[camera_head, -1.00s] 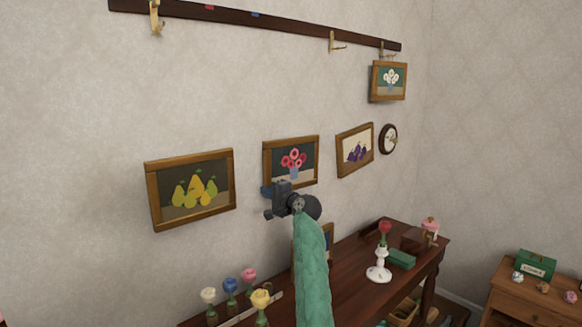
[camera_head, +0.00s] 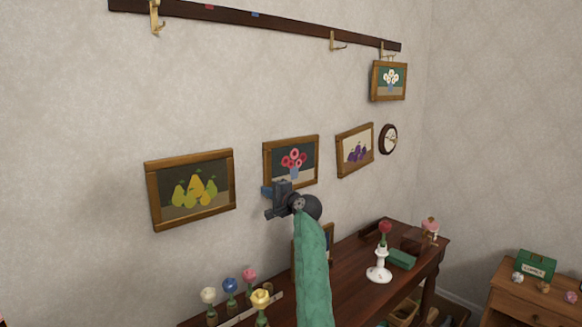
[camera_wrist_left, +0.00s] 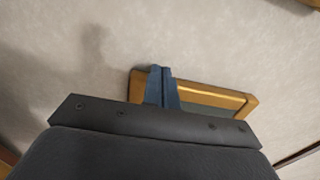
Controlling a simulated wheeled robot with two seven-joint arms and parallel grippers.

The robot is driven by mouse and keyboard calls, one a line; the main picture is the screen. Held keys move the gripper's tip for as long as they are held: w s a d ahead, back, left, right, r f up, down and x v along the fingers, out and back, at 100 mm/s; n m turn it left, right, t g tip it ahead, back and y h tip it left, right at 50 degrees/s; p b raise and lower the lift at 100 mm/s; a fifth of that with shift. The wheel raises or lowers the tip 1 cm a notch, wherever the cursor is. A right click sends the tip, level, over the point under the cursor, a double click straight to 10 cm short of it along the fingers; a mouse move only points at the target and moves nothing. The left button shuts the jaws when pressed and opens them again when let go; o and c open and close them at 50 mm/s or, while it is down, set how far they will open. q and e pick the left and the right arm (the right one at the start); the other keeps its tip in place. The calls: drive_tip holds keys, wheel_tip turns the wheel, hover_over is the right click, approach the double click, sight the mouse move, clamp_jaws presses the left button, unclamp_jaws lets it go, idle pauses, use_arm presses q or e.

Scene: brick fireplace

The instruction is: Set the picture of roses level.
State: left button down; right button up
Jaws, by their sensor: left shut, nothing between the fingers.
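The picture of roses (camera_head: 294,157), pink-red flowers in a blue vase inside a wooden frame, hangs on the wall between the pears and the purple fruit. Its top edge rises a little to the right in the head view, where the wall is seen at an angle; I cannot tell its exact tilt. My left gripper (camera_head: 268,189) is at its lower left corner, hiding part of the bottom edge. In the left wrist view the blue fingers (camera_wrist_left: 162,87) are together, empty, and overlap the wooden frame (camera_wrist_left: 215,96) near one end; touching cannot be told. My right gripper is not in view.
The pears picture (camera_head: 190,190) hangs left, the purple-fruit picture (camera_head: 355,150) and a round clock (camera_head: 388,139) right. A dark table (camera_head: 345,283) below carries flowers, a white candlestick (camera_head: 379,273) and a green box (camera_head: 401,259). A hook rail (camera_head: 280,27) runs above.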

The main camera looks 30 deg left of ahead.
use_arm(q)
drive_tip(key=shift+s, duration=0.1)
drive_tip(key=shift+s+a, duration=0.2)
drive_tip(key=shift+s, duration=0.2)
drive_tip(key=shift+s+a+b, duration=0.2)
drive_tip(key=shift+s+b, duration=0.15)
drive_tip(key=shift+s, duration=0.05)
